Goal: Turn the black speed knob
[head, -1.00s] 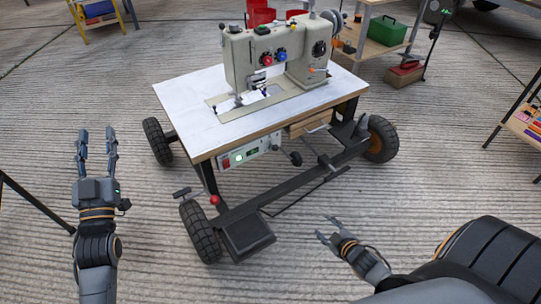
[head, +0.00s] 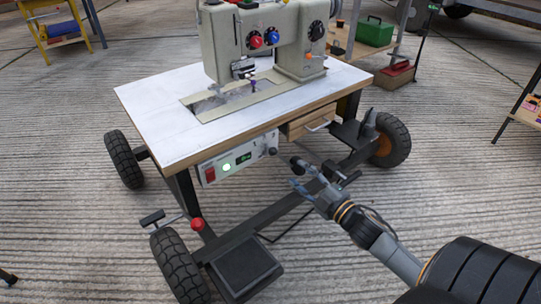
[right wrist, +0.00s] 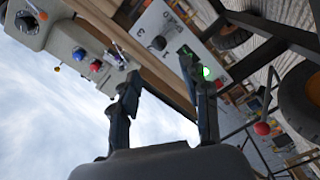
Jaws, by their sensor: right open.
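The control box (head: 212,175) hangs under the front edge of the sewing table, with a red switch, a green light and a small display. A small black knob (right wrist: 157,43) shows on its face in the right wrist view, beside the display. In the head view a small dark knob (head: 272,151) sits at the box's right end. My right gripper (head: 298,177) is open and empty, below and to the right of the box. In the right wrist view its fingers (right wrist: 160,72) are spread, with the knob beyond the gap between them, apart from both. My left gripper is out of view.
The white tabletop (head: 150,110) overhangs the box and carries a beige sewing machine (head: 290,45). A wooden drawer (head: 308,124) is right of the box. Below are the dark frame, a pedal (head: 245,268), a red ball knob (head: 197,224) and wheels (head: 178,268).

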